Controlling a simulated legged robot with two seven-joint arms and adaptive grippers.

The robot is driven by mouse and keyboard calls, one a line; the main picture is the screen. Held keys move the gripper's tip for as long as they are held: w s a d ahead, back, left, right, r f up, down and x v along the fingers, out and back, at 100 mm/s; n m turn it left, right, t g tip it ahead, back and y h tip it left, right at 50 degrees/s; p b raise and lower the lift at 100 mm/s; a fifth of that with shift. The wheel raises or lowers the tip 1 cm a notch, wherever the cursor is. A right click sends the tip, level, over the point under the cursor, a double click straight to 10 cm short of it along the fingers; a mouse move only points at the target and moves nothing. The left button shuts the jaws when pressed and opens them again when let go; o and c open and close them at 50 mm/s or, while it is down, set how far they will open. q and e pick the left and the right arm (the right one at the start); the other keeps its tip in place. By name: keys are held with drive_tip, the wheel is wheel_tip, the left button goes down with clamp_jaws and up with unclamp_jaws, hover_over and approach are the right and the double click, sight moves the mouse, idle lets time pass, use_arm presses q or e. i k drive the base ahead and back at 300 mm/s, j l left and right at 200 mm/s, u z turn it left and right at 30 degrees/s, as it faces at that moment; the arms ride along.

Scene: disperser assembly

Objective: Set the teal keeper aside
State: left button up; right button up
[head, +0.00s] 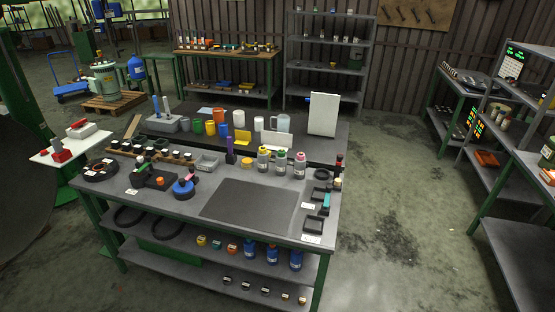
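A small teal piece (326,201), which looks like the teal keeper, is at the right end of the workbench (200,222). It lies among black square frames; one dark frame (313,224) is just in front of it. It is too small to tell whether it rests on a frame or beside it. Neither of my grippers shows in the head view.
A dark mat (250,207) lies bare at the bench middle. Yellow, green and pink-banded bottles (282,162) stand behind it. A blue-topped part (183,188) and black fixture (155,178) are to the left. A white board (322,115) stands at the back.

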sight(326, 203)
drive_tip(key=j+z, duration=0.15)
drive_tip(key=j, duration=0.4)
drive_tip(key=k+j+z, duration=0.1)
drive_tip(key=j, duration=0.4)
drive_tip(key=k+j+z, duration=0.15)
drive_tip(key=j, duration=0.35)
drive_tip(key=k+j, duration=0.15)
